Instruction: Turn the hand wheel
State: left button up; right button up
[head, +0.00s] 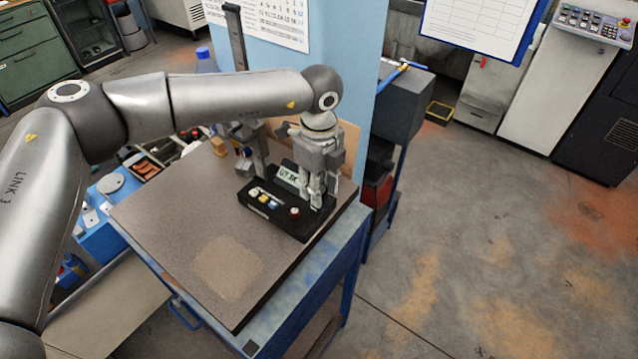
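My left gripper (318,197) points down at the right end of a black base (280,220) on the dark surface plate. Its fingertips are small and overlap the base, so I cannot tell whether they are open, shut or touching anything. The base carries a small display (289,175), several small coloured buttons and a red-and-white knob (294,212). I cannot make out the hand wheel; the gripper may hide it. A grey upright column (235,37) rises behind my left arm, with a grey fixture (250,145) below it. My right gripper is not in view.
The surface plate (180,225) lies on a blue bench and is bare at its front and left. A blue pillar (350,60) stands close behind the gripper. A small wooden block (219,146) sits at the plate's back left. Open floor lies to the right.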

pick_arm(q)
jog(key=c, duration=0.4)
jog(key=shift+f+b, duration=0.1)
jog(key=shift+b, duration=0.3)
jog(key=m+b, duration=0.4)
jog(key=b, duration=0.3)
jog(key=shift+f+m, duration=0.1)
jog(key=shift+m, duration=0.3)
jog(key=shift+m+b, duration=0.9)
jog(key=shift+b, duration=0.2)
jog(key=shift+r+m+b, duration=0.25)
jog(key=shift+m+b, duration=0.2)
jog(key=shift+m, duration=0.05)
jog(key=o, duration=1)
